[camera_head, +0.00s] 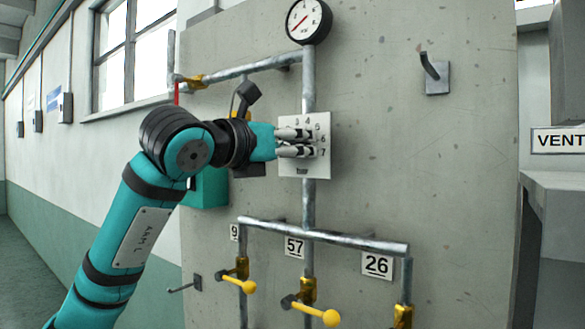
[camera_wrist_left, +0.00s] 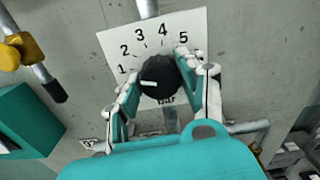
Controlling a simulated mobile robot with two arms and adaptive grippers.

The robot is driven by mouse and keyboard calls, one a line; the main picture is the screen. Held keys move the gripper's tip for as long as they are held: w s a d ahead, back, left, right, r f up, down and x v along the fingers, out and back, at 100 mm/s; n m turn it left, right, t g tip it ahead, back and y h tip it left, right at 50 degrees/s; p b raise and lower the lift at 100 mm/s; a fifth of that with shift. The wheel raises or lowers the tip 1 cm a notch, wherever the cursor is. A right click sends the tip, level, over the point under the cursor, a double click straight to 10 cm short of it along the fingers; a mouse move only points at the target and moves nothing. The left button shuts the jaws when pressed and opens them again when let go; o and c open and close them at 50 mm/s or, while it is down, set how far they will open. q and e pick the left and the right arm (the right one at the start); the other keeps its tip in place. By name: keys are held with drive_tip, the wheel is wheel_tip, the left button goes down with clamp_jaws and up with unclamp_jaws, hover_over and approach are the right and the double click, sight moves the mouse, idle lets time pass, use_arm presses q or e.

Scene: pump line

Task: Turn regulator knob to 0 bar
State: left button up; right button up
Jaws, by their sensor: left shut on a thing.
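The regulator knob (camera_wrist_left: 163,72) is round and black with a white pointer mark, in the middle of a white scale plate (camera_head: 318,165). In the left wrist view the mark points left, a little below the 1 on the plate (camera_wrist_left: 112,44). The lower part of the scale is hidden by my fingers. My left gripper (camera_head: 312,143) is shut on the knob, with one finger on each side. In the head view the fingers hide the knob. My right gripper is in neither view.
A round pressure gauge (camera_head: 308,20) with a red needle sits above on the vertical pipe. Below, yellow-handled valves (camera_head: 318,312) hang under a horizontal pipe (camera_head: 320,237) with number tags. A hook (camera_head: 434,72) sticks out at upper right. A teal box (camera_wrist_left: 28,118) is beside the plate.

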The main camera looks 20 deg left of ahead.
use_arm(q)
drive_tip(key=shift+n+b, duration=2.5)
drive_tip(key=shift+n, duration=0.8)
drive_tip(key=shift+r, duration=0.1)
drive_tip(key=o, duration=1.2)
drive_tip(key=shift+a, duration=0.1)
drive_tip(key=shift+s, duration=0.1)
drive_tip(key=v, duration=1.2)
